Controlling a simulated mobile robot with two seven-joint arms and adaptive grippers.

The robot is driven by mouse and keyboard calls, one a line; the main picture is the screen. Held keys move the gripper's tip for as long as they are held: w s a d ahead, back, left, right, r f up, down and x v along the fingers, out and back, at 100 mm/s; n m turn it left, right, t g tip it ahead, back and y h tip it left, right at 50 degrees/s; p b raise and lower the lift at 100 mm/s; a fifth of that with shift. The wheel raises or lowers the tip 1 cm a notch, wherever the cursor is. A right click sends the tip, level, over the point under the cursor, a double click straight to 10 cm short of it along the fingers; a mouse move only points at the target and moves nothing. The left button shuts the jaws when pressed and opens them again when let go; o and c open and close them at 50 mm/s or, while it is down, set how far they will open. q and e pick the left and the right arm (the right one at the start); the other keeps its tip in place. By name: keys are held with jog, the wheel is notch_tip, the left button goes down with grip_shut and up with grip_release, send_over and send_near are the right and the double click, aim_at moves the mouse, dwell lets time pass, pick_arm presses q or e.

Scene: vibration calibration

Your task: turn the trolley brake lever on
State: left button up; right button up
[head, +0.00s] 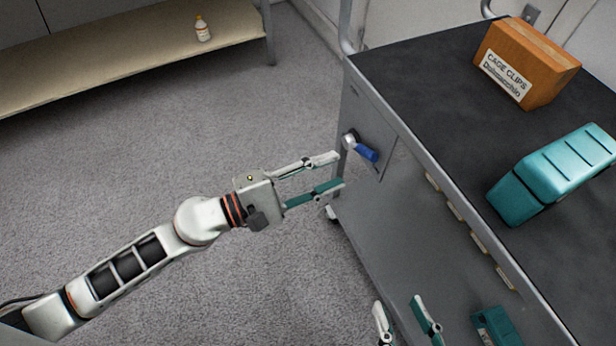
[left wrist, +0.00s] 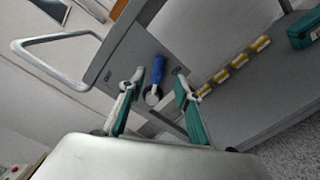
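The trolley (head: 425,190) stands at the right with a dark top and grey side panels. Its brake lever has a blue handle (head: 366,152) on a silver pivot, on the end panel near the far left corner. In the left wrist view the blue lever (left wrist: 157,65) shows between my open fingers, pointing up in that picture. My left gripper (head: 341,170) is open and empty, with its fingertips just short of the lever and no clear contact. My right gripper (head: 405,303) is open and empty at the bottom, in front of the trolley's long side.
An orange box (head: 527,62) labelled cage clips and a teal case (head: 553,172) sit on the trolley top. A push handle (left wrist: 50,50) sticks out at the trolley's end. A low shelf (head: 130,50) holds a small bottle (head: 202,28). The carpet at left is clear.

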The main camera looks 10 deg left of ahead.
pick_arm(q)
jog(key=v, duration=0.4)
jog(key=shift+s+a, duration=0.1)
jog(key=shift+a, duration=0.15)
